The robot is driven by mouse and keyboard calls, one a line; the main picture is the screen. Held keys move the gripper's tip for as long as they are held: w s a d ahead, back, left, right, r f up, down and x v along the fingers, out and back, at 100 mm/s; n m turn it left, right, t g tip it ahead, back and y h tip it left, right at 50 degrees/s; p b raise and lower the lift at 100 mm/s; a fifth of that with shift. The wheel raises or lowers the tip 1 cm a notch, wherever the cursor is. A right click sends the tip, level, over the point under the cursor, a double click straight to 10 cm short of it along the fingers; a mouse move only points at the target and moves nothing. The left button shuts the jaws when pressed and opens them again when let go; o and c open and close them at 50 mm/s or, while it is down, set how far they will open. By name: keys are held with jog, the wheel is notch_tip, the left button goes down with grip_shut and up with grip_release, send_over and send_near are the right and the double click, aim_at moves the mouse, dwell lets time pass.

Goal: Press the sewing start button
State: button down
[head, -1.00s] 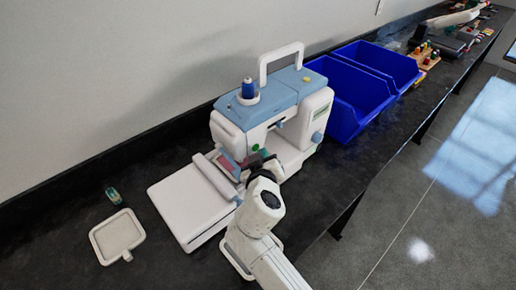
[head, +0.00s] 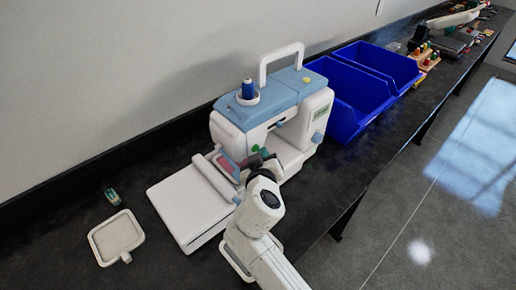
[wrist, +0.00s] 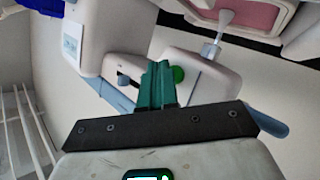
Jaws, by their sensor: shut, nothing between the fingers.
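The sewing machine (head: 229,132), white with a light blue top, stands on the dark counter. Its round green button (head: 256,148) is on the front and also shows in the wrist view (wrist: 178,74), close beside my fingertips. My gripper (head: 264,155) is in front of the machine; in the wrist view its teal fingers (wrist: 158,72) are together, with nothing held. They overlap the button's edge in the picture; I cannot tell whether they touch it. In the head view my wrist hides part of the machine's lower front.
A white extension table (head: 188,207) adjoins the machine. A white square tray (head: 98,250) and a small green spool (head: 113,196) lie to the left. Two blue bins (head: 345,118) stand close on the right. A blue thread spool (head: 248,89) is on top of the machine.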

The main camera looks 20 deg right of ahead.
jog(key=shift+w+a, duration=0.15)
jog(key=shift+a, duration=0.45)
jog(key=s+d+p, duration=0.1)
jog(key=s+d, duration=0.1)
jog(key=s, duration=0.3)
jog(key=shift+s+d+f, duration=0.15)
jog(key=shift+s+d, duration=0.05)
jog(key=shift+s, duration=0.2)
jog(key=s+d+f+m+y+b, duration=0.35)
jog(key=d+f+m+y, duration=0.2)
jog(key=f+m, duration=0.2)
jog(key=s+a+r+m+t+y+b, duration=0.1)
jog(key=s+r+m+t+y+b, duration=0.3)
jog(key=r+m+y, duration=0.2)
jog(key=shift+a+r+m, duration=0.3)
jog(key=shift+r+m, duration=0.35)
